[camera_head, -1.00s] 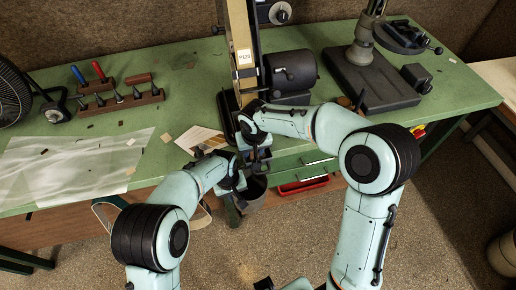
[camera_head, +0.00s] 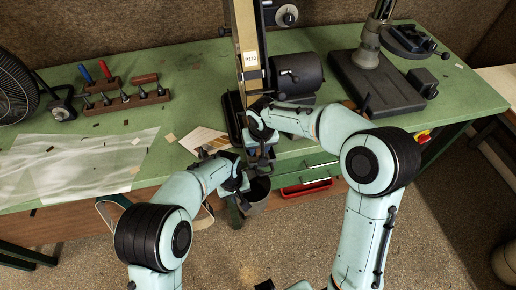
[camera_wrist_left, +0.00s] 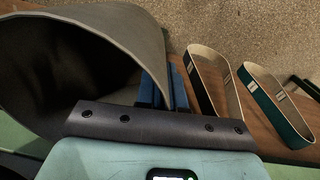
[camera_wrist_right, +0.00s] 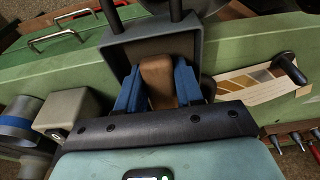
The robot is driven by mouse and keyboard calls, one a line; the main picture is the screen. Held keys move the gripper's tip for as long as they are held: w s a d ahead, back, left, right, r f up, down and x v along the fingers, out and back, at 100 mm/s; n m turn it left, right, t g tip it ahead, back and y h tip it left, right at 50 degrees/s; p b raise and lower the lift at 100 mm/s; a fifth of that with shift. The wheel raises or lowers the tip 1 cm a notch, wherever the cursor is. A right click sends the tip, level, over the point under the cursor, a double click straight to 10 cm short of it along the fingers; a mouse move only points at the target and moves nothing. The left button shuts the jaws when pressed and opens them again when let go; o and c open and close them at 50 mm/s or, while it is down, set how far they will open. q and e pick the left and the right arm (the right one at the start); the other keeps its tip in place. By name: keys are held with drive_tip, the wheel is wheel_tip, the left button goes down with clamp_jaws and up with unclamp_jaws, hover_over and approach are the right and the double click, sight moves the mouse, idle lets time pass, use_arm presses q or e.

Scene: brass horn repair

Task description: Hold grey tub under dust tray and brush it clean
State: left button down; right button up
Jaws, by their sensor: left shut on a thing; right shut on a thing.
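The grey tub (camera_head: 258,194) hangs in front of the bench edge, below the belt machine. My left gripper (camera_head: 240,183) is shut on its rim. In the left wrist view the tub (camera_wrist_left: 135,40) fills the left side, its opening dark inside, with the blue fingers (camera_wrist_left: 162,92) at its wall. My right gripper (camera_head: 264,158) is just above the tub. In the right wrist view its blue fingers (camera_wrist_right: 158,88) are shut on the brown wooden brush handle (camera_wrist_right: 157,72), at the open dark grey dust tray (camera_wrist_right: 195,45). The bristles and tray bottom are hidden.
The belt machine (camera_head: 248,60) and its black motor (camera_head: 298,75) stand behind my grippers. A dark-based stand (camera_head: 375,85) is to the right. Sanding belts (camera_wrist_left: 215,80) hang at the bench front. A tool rack (camera_head: 125,100) and clear sheet (camera_head: 70,165) lie left.

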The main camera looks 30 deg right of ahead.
drive_tip(key=shift+s+f, duration=0.1)
drive_tip(key=shift+s, duration=0.05)
drive_tip(key=shift+s+a, duration=0.2)
drive_tip(key=shift+s, duration=0.9)
drive_tip(key=shift+w+d, duration=0.3)
drive_tip(key=shift+d, duration=0.65)
drive_tip(key=shift+r, duration=0.2)
drive_tip(key=shift+a, duration=0.15)
drive_tip(key=shift+w+a+f, duration=0.1)
drive_tip(key=shift+w+a, duration=0.1)
drive_tip(key=shift+a, duration=0.5)
drive_tip(key=shift+w+a, duration=0.15)
drive_tip(key=shift+a, duration=0.55)
